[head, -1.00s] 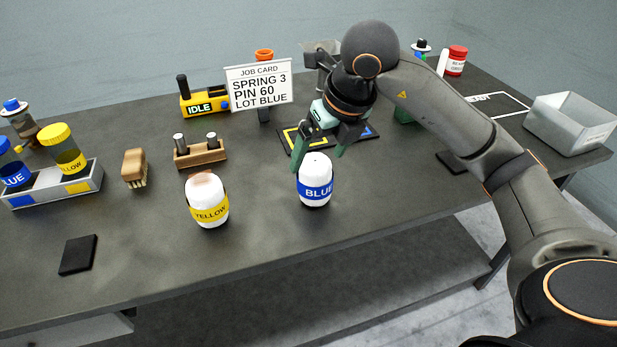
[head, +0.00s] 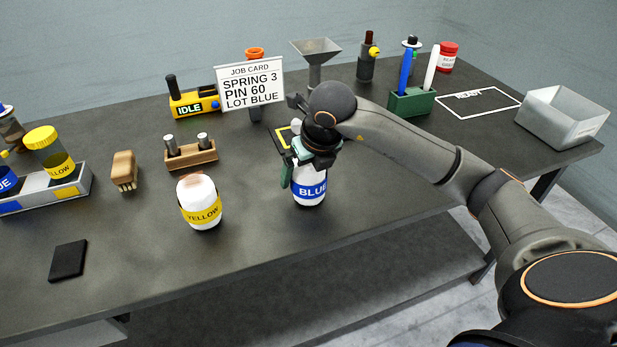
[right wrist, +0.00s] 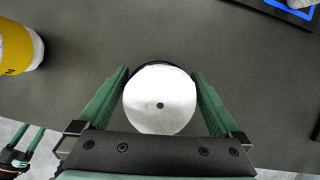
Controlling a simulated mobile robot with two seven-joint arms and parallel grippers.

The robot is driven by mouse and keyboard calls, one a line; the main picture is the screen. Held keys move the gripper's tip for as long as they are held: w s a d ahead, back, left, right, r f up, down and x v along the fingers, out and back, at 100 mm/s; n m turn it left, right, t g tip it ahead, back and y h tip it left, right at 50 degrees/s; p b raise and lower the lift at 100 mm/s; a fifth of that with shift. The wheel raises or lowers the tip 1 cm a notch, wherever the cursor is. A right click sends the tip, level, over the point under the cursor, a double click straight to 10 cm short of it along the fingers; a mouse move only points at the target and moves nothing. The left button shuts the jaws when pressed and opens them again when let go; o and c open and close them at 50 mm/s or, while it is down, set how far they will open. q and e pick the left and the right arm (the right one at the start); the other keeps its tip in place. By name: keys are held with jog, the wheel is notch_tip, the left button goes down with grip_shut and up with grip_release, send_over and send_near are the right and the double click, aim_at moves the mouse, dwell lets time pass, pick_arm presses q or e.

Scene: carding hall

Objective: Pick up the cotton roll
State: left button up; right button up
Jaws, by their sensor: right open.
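Two white cotton rolls stand upright on the dark table. One has a blue band marked BLUE (head: 310,190); the other has a yellow band marked YELLOW (head: 201,205) and stands to its left. My right gripper (head: 303,172) is above and around the blue-banded roll, pointing down. In the right wrist view the white round top of the blue-banded roll (right wrist: 160,98) lies between the two green fingers (right wrist: 160,90), which are open with small gaps at its sides. The yellow-banded roll (right wrist: 18,48) shows at the upper left there. My left gripper is not seen in the head view.
The job card (head: 251,85) reads SPRING 3, PIN 60, LOT BLUE. A wooden pin block (head: 191,157), a brush (head: 124,171) and a black pad (head: 69,260) lie left. A green pen holder (head: 411,103) and grey bin (head: 561,117) are right. The front table middle is clear.

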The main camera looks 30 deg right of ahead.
jog(key=shift+w+f, duration=0.1)
jog(key=shift+f, duration=0.2)
jog(key=shift+c, duration=0.4)
jog(key=shift+r, duration=0.1)
jog(key=c, duration=1)
